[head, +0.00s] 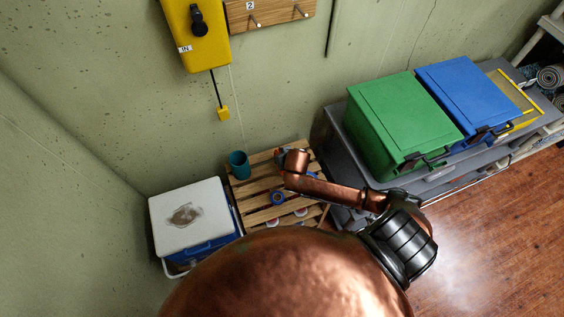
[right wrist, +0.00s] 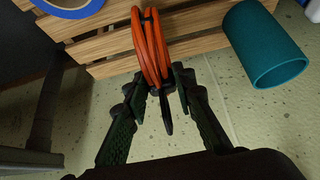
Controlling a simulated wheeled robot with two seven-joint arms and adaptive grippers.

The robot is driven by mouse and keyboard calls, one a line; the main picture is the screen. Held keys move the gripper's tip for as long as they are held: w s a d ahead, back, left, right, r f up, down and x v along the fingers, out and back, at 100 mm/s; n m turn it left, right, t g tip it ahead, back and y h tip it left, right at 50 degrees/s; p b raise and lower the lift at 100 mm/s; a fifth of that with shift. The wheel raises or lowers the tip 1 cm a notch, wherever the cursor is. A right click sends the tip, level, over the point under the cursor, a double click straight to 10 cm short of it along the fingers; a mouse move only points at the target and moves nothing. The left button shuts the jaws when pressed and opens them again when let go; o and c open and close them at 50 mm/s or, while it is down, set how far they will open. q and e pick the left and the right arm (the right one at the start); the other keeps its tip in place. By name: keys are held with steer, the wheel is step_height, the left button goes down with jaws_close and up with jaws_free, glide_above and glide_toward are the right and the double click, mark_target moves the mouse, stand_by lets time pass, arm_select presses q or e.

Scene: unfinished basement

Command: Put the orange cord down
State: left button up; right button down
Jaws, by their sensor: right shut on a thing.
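The orange cord (right wrist: 152,45) is a coiled bundle of several loops with a dark tie, seen upright in the right wrist view. My right gripper (right wrist: 162,84) is shut on the lower end of the coil, with its dark green fingers on either side. The cord is in front of the wooden slats of a pallet; I cannot tell whether it touches them. My left gripper is in neither view.
A teal cup (head: 238,165) stands at the pallet's back left; it also shows in the right wrist view (right wrist: 264,45). A blue tape roll (head: 278,198) lies on the slats. A white-lidded cooler (head: 192,226) stands left; green (head: 400,122) and blue (head: 468,95) bins stand right.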

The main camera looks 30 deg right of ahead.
step_height(320, 180, down, 2)
steer(key=shift+f, duration=0.2)
steer(key=shift+r, duration=0.1)
steer(key=c, duration=2.1)
jaws_free()
steer(key=shift+s+f, duration=0.1)
steer(key=shift+f, duration=0.1)
steer(key=o, duration=0.5)
